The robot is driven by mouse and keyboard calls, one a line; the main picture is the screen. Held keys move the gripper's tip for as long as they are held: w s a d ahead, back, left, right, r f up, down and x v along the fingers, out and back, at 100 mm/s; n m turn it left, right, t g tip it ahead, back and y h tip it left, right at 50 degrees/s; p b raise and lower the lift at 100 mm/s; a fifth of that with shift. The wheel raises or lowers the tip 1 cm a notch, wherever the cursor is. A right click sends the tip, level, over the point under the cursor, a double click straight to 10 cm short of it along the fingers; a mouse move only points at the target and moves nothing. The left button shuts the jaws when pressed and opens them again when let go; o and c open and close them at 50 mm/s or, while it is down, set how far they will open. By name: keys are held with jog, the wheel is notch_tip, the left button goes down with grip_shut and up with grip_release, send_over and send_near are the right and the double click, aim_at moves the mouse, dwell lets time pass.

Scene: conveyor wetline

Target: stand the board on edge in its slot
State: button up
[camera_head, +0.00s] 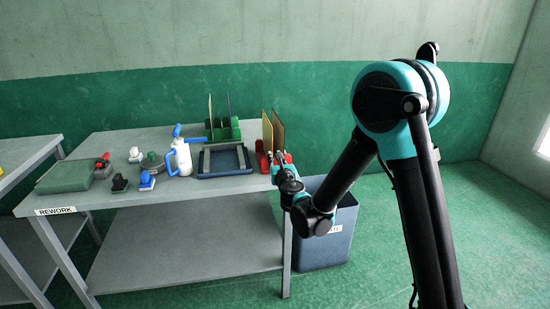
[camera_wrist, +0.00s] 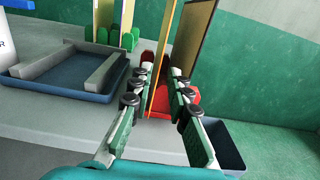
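Two tan boards stand on edge in a red slotted rack (camera_head: 262,161) at the table's right end: a left board (camera_head: 267,131) and a right board (camera_head: 278,131). My gripper (camera_wrist: 159,76) is open around the line of the left board, with gaps on both sides. In the head view, my gripper (camera_head: 282,160) is at the rack's front. A green slotted rack (camera_head: 222,132) at the back holds a tan board (camera_head: 210,110) and a dark board (camera_head: 229,106).
A blue tray (camera_head: 224,172) with grey bars lies left of the red rack. A blue-grey bin (camera_head: 325,250) stands beside the table's right end.

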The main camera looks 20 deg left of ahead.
jog(key=o, duration=0.4)
jog(key=v, duration=1.2)
